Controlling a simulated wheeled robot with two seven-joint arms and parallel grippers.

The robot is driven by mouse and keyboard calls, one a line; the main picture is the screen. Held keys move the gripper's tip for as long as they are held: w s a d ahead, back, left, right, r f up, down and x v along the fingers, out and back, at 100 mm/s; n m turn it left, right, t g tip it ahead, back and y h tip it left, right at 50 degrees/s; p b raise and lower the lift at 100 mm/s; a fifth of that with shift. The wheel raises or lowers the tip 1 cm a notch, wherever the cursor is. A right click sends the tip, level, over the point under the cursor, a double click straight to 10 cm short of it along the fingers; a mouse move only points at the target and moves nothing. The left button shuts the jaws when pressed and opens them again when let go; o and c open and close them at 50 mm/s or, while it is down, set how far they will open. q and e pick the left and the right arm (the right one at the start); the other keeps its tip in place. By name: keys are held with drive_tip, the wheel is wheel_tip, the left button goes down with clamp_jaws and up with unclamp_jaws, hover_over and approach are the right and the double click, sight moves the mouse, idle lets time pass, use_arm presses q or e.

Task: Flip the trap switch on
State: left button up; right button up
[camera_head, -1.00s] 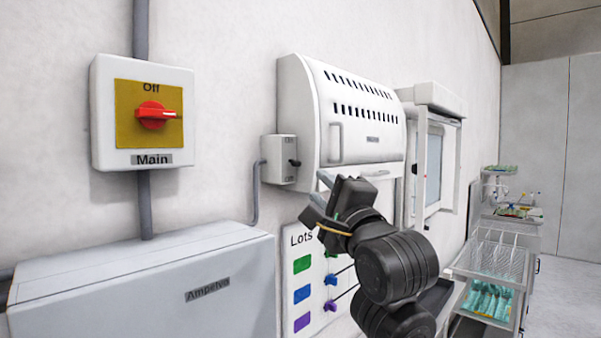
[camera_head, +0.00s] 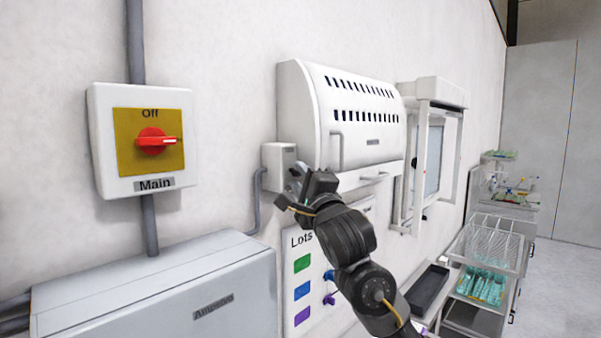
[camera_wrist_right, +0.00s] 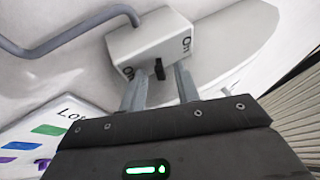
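The trap switch is a small white box (camera_head: 277,166) on the wall, left of the white louvred housing. It also shows in the right wrist view (camera_wrist_right: 150,42), with an "On" label at its right edge and a partly legible label at its left. Its short dark lever (camera_wrist_right: 159,69) sticks out of the lower face. My right gripper (camera_wrist_right: 160,86) is open, its two metal fingers on either side of the lever, apart from each other. I cannot tell whether either finger touches the lever. In the head view the gripper (camera_head: 290,190) partly covers the switch. My left gripper is not in view.
The louvred housing (camera_head: 350,110) with a handle is close right of the switch. A conduit (camera_head: 257,200) runs down beside it. The Main switch (camera_head: 150,142) has a red knob. A grey box (camera_head: 160,300) and a Lots board (camera_head: 300,315) lie below. Racks stand at right.

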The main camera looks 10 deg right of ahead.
sight(293, 169)
clamp_jaws()
idle(0.5)
drive_tip(key=r+n+g, duration=0.1)
drive_tip(key=g, duration=0.2)
drive_tip(key=shift+s+r+n+g, duration=0.1)
drive_tip(key=shift+r+n+g, duration=0.2)
drive_tip(key=shift+r+n, duration=0.1)
drive_tip(key=shift+r+n+g+h, duration=0.35)
drive_tip(key=shift+g, duration=0.55)
drive_tip(key=shift+r+n+g+h, duration=0.3)
drive_tip(key=shift+n+g+h, duration=0.05)
drive_tip(key=shift+g, duration=0.55)
